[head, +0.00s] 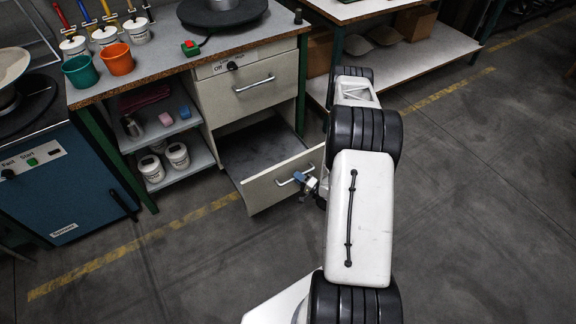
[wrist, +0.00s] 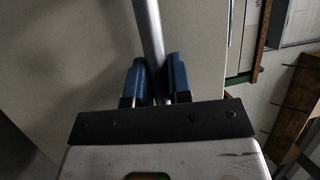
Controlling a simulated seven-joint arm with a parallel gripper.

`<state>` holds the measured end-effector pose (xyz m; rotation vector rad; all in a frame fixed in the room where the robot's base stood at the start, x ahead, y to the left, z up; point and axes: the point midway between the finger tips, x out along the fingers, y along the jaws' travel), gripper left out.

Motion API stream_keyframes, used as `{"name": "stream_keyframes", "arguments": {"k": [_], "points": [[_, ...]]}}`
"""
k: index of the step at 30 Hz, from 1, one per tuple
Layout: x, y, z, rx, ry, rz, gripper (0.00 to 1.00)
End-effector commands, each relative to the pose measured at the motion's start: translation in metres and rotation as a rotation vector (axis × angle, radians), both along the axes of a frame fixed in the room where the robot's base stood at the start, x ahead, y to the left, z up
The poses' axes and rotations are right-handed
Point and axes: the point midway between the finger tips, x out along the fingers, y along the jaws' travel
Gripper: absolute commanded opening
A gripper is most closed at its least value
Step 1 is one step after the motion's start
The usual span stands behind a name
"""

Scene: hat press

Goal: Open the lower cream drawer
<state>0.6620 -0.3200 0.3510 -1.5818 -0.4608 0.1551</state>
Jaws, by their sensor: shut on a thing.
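The lower cream drawer (head: 262,195) stands pulled well out of the cabinet under the workbench, and its empty grey inside shows from above. Its metal bar handle (head: 289,181) is on the front face. My gripper (head: 305,180) is at the right part of that handle. In the wrist view my gripper (wrist: 156,80) has its two blue fingers on either side of the handle bar (wrist: 149,35), shut on it. The drawer's cream front (wrist: 75,50) fills much of that view. The upper cream drawer (head: 252,88) is closed.
The workbench top (head: 160,75) holds green and orange cups, white pots and a round plate. Open shelves (head: 160,130) with small items are left of the drawers. A green table leg (head: 302,85) is close right of them. The floor (head: 200,270) in front is clear.

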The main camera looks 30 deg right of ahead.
Motion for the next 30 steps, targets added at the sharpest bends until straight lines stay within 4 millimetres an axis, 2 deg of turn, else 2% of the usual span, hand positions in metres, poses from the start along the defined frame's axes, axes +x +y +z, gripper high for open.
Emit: {"name": "stream_keyframes", "arguments": {"k": [1, 6, 13, 21, 30], "points": [[-0.016, 0.000, 0.000, 0.003, 0.002, -0.001, 0.00], [-0.059, -0.001, 0.001, 0.001, 0.000, -0.001, 0.00], [-0.104, 0.000, 0.000, 0.002, 0.001, -0.001, 0.00], [-0.126, 0.000, 0.000, 0.000, -0.001, 0.001, 0.00], [-0.128, 0.000, 0.000, 0.000, -0.001, 0.002, 0.00]]}}
